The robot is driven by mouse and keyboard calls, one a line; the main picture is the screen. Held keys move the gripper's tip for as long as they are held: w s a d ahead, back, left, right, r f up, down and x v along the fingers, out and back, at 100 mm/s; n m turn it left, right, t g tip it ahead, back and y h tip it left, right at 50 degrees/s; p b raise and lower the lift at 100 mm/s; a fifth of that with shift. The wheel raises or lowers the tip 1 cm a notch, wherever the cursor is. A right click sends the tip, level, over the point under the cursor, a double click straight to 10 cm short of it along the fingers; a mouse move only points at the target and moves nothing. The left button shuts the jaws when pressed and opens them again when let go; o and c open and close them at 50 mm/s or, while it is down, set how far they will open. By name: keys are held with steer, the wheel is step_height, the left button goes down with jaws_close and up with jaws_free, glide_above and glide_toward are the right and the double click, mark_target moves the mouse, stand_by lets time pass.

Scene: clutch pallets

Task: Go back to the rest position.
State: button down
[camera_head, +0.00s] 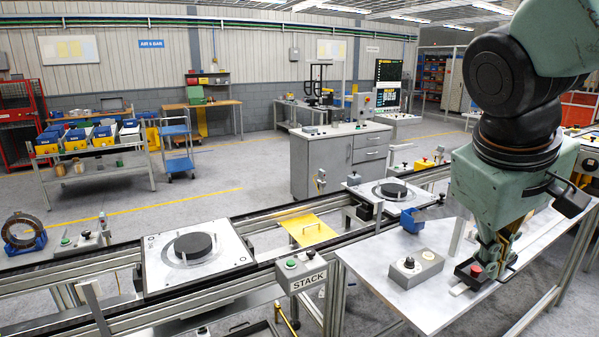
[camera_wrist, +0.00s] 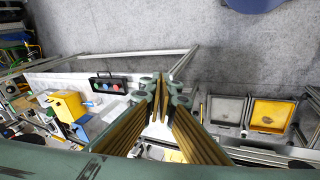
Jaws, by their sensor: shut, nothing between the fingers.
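My gripper (camera_head: 492,262) hangs downward at the right of the head view, over the grey worktable (camera_head: 400,295). Its fingers are together and hold nothing. In the wrist view the closed fingers (camera_wrist: 163,97) show in the middle, with their tips touching or nearly so. A small dark box with a red button (camera_head: 476,269) appears right beside the fingertips in the head view; I cannot tell the gap between them.
A grey button box (camera_head: 428,270) and a blue holder (camera_head: 411,220) sit on the worktable. Pallets with black discs lie on the conveyor, one at left (camera_head: 155,284) and one farther right (camera_head: 422,195). The wrist view shows a box with coloured buttons (camera_wrist: 108,76) and a yellow bin (camera_wrist: 273,103).

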steer(key=s+a+f+m+y, duration=0.1)
steer(key=s+a, duration=0.4)
steer(key=s, duration=0.3)
steer(key=s+a+m+y, duration=0.2)
steer(key=s+a, duration=0.4)
steer(key=s, duration=0.2)
steer(key=shift+s+f+t+y+b, duration=0.15)
steer(key=shift+f+t+y+b, duration=0.15)
steer(key=shift+f+t+b, duration=0.15)
stand_by(0.5)
